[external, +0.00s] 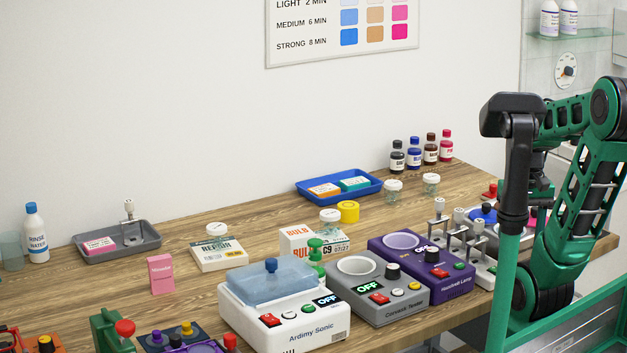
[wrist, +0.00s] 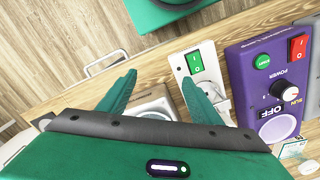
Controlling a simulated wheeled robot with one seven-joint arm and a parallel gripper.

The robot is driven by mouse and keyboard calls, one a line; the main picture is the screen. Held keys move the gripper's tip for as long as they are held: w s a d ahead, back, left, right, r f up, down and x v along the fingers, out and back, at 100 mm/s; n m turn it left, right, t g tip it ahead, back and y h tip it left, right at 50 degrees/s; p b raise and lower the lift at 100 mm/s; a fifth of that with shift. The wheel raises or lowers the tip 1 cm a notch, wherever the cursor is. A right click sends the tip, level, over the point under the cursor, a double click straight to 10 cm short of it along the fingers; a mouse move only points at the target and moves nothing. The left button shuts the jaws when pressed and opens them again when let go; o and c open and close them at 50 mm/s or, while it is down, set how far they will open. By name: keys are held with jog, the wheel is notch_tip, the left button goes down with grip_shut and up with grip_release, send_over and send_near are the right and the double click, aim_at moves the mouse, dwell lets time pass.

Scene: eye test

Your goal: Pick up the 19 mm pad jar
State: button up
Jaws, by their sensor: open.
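Several small clear jars with white lids show in the external view, and I cannot read a 19 mm mark on any. Two stand at the back near the blue tray: a left jar (external: 394,190) and a right jar (external: 431,184). Another jar (external: 330,216) is at the bulb box, and one more jar (external: 217,231) is at the repair box. A white round lid (wrist: 308,166) shows at the lower right edge of the wrist view. My gripper (wrist: 159,82) is open, with nothing seen held between its fingers. In the external view I cannot make out its fingers.
A purple device (external: 420,265), a grey tester (external: 377,290) and a white sonic bath (external: 284,313) stand along the front. A blue tray (external: 340,196) and small dark bottles (external: 414,155) are behind. In the wrist view, the purple device (wrist: 240,65) lies right of my fingers.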

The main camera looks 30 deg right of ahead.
jog(key=s+r, duration=0.1)
jog(key=s, duration=0.1)
notch_tip(320, 180, up, 4)
jog(key=n+t+y, duration=0.1)
jog(key=n+t, duration=0.6)
jog(key=t, duration=0.6)
send_over(438, 181)
jog(key=w, duration=0.1)
jog(key=shift+a, duration=0.2)
jog(key=shift+t, duration=0.3)
jog(key=f, duration=0.9)
jog(key=shift+w+d, duration=0.1)
jog(key=shift+w, duration=0.1)
jog(key=shift+w+f, duration=0.1)
jog(key=shift+f, duration=0.1)
jog(key=shift+w+f, duration=0.1)
jog(key=shift+w, duration=0.15)
jog(key=shift+x, duration=2.1)
